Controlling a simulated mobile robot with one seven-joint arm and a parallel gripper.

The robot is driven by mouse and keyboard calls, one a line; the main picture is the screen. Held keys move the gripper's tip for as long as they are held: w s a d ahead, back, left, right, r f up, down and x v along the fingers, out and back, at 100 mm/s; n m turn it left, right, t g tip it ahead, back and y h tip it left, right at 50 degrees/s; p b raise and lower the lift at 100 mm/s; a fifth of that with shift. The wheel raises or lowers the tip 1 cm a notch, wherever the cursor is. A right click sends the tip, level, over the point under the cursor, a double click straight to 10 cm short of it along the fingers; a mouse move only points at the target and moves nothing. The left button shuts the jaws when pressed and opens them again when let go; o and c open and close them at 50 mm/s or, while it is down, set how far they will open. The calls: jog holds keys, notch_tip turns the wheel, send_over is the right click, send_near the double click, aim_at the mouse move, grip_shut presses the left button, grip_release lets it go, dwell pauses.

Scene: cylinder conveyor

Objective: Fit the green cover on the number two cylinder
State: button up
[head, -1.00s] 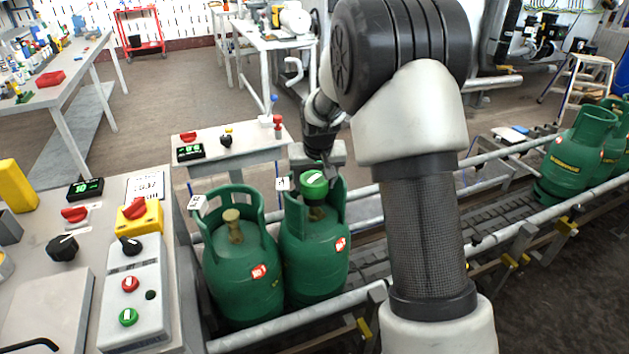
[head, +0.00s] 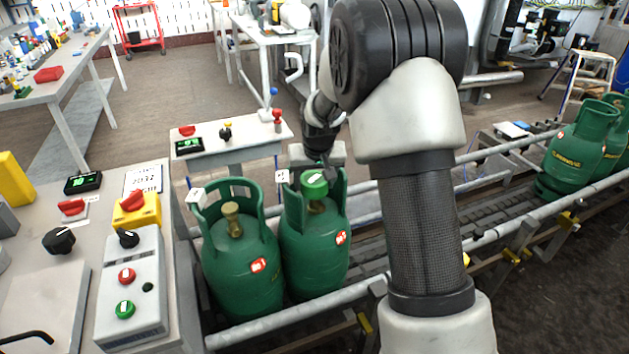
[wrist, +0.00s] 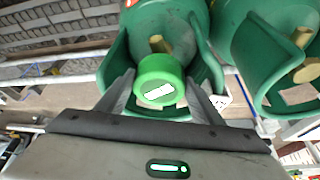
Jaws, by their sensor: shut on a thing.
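Two green gas cylinders stand side by side on the conveyor: a left cylinder (head: 240,270) with a bare brass valve (head: 232,220), and a right cylinder (head: 313,255). A small tag stands at each collar; I cannot read the numbers surely. My gripper (wrist: 160,92) is shut on the green cover (wrist: 160,78), a round cap with a white label. The cover (head: 314,184) is at the collar opening of the right cylinder, above its valve area. In the wrist view a brass part shows just beyond the cover, so the cover seems not fully seated over it.
A control panel with red, green and black knobs (head: 132,290) stands at the left. A small table (head: 235,145) with switches is behind the cylinders. Conveyor rails (head: 500,245) run right to more green cylinders (head: 570,150).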

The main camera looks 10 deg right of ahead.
jog(key=shift+f+b, duration=0.5)
jog(key=shift+f, duration=0.3)
jog(key=o, duration=1.1)
jog(key=shift+r, duration=0.1)
jog(key=p+v, duration=0.4)
jog(key=v, duration=1.3)
jog(key=shift+r, duration=0.15)
jog(key=s+r, duration=0.8)
jog(key=s, duration=0.4)
jog(key=s+t, duration=0.1)
jog(key=s, duration=1.7)
notch_tip(320, 180, up, 21)
jog(key=p, duration=2.1)
jog(key=shift+w+d+n+p, duration=0.3)
jog(key=shift+n, duration=0.1)
